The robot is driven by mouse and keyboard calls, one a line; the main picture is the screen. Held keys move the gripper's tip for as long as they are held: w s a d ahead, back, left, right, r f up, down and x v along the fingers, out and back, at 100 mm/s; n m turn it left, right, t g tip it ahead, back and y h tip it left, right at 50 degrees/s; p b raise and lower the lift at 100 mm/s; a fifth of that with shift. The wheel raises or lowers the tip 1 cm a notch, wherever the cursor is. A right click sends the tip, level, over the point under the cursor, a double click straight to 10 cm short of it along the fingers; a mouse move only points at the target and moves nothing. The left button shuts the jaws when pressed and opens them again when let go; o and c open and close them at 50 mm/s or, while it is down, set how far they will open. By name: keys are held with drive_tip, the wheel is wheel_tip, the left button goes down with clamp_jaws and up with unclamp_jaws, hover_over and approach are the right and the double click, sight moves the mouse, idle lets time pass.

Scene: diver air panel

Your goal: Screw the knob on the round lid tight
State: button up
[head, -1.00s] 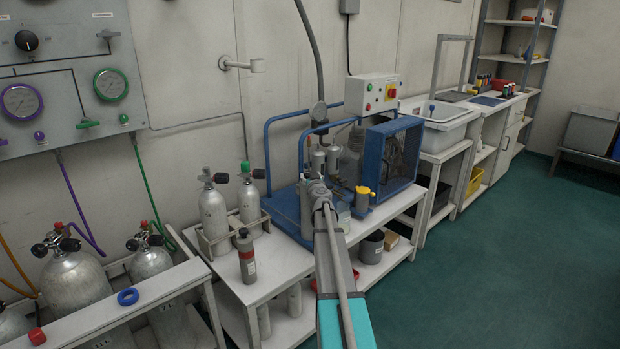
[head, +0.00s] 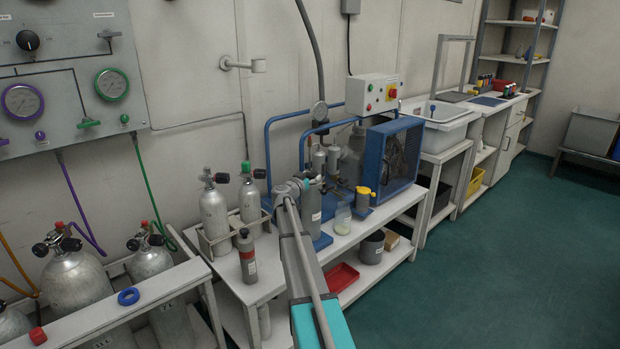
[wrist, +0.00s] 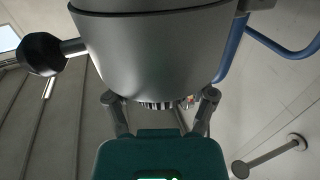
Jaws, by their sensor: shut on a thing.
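In the head view my gripper (head: 288,190) is at the end of my arm, at the front left of the blue-framed compressor, beside a grey cylinder with a white label (head: 312,205). Its fingertips are too small to make out there. In the wrist view my gripper (wrist: 158,108) has one finger on each side of a small ribbed piece (wrist: 156,105), which looks like the knob, and is shut on it. A large smooth grey round body (wrist: 160,50) fills the top middle and hides the fingertips and most of the knob. I cannot make out the lid clearly.
A black handle on a metal stem (wrist: 40,54) is close at left in the wrist view. The compressor (head: 392,155), a beaker (head: 343,218) and a yellow-topped container (head: 363,196) stand to the right. Silver cylinders in a rack (head: 214,210) and a grey bottle (head: 247,258) are left.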

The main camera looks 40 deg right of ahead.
drive_tip(key=shift+m+g+h, duration=0.3)
drive_tip(key=shift+m+g, duration=0.2)
drive_tip(key=shift+g, duration=0.2)
drive_tip(key=o, duration=1.1)
drive_tip(key=shift+d, duration=0.1)
drive_tip(key=shift+c, duration=0.2)
drive_tip(key=v, duration=1.2)
